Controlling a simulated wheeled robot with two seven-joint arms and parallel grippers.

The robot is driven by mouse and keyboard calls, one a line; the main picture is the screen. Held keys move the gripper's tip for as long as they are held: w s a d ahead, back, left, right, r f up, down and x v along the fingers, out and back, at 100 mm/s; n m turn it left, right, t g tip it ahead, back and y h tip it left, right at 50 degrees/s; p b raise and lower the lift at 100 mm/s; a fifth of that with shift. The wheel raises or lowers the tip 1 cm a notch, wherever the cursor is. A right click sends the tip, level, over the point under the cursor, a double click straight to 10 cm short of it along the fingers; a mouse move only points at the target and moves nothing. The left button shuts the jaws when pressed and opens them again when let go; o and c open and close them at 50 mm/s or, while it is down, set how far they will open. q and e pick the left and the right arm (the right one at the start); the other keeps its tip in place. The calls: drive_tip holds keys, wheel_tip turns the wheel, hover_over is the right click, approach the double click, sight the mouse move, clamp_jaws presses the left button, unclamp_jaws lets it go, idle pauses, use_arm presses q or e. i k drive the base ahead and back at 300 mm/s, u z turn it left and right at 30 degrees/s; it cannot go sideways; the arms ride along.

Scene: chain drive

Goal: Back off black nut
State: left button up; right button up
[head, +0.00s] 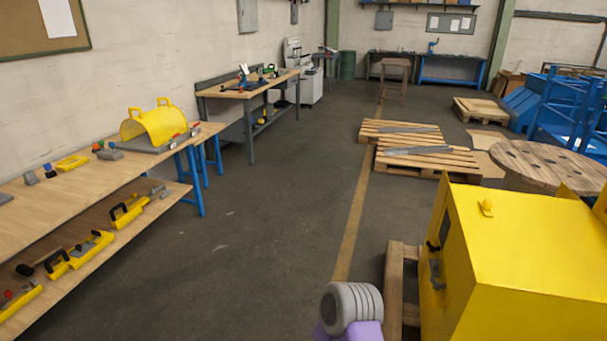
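No black nut can be made out in the head view. A large yellow machine housing (530,245) stands at the lower right, cut off by the right and bottom edges of the picture. It has a small yellow knob (486,208) on top and dark latch-like fittings (436,268) on its left side. The inside of the housing and its far side are hidden. Neither of my grippers is in view.
A wooden workbench (60,205) along the left wall holds a yellow curved guard (155,122) and small parts; its lower shelf holds yellow tools. A pallet (394,285) lies beside the housing. More pallets (430,160) lie farther back. The middle floor (270,220) is clear.

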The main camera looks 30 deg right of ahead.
sight(432, 248)
drive_tip(key=z, duration=0.3)
drive_tip(key=i, duration=2.55)
drive_tip(key=z, duration=1.05)
drive_tip(key=i, duration=1.65)
drive_tip(key=z, duration=2)
drive_tip(key=i, duration=0.9)
drive_tip(key=z, duration=0.65)
